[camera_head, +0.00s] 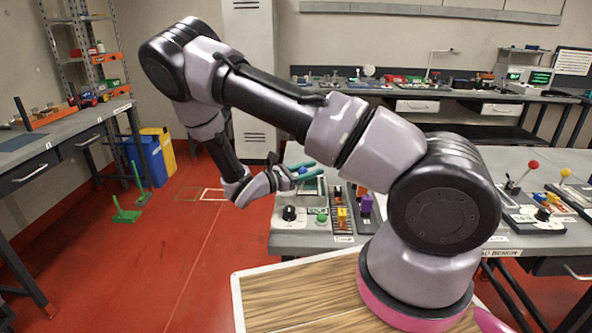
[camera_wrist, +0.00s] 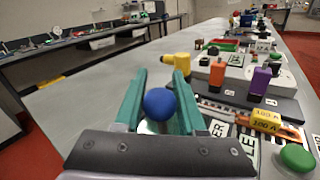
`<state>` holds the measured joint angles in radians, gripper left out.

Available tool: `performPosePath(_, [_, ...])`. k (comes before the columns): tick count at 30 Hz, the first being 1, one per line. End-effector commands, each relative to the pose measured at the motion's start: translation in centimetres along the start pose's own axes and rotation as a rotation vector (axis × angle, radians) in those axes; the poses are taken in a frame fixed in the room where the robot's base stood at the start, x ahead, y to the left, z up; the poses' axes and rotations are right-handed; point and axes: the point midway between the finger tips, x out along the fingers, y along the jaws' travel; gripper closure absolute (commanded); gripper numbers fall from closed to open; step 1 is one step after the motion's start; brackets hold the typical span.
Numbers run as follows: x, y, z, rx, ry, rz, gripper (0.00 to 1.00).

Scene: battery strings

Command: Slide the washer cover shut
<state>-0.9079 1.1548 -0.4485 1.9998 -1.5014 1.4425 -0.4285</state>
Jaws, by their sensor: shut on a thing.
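My gripper (camera_wrist: 159,85) has two green fingers, one on each side of a round blue knob (camera_wrist: 160,104), and it is shut on that knob. In the head view my gripper (camera_head: 306,172) reaches over the left end of the near bench, with a bit of blue showing between the fingers. A small pale, glassy patch shows just below the knob in the wrist view; I cannot tell whether it is the washer cover. A printed label ending in "ER" (camera_wrist: 221,128) lies right of the fingers, partly hidden. How far the cover stands open cannot be seen.
Right of my gripper are a yellow "100 A" block (camera_wrist: 268,121), a green button (camera_wrist: 297,157), an orange block (camera_wrist: 217,73) and a purple block (camera_wrist: 260,80). A yellow part (camera_wrist: 178,63) stands beyond the fingertips. The bench top left of the fingers is clear.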

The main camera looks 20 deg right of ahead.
Motion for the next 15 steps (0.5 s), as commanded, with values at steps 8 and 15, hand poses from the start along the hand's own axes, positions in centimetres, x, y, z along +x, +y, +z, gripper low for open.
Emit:
performPosePath(8, [2.0,-1.3,0.2,0.0,0.0,-0.001,1.0])
performPosePath(15, [2.0,-1.4,0.3,-0.002,-0.002,-0.004,0.45])
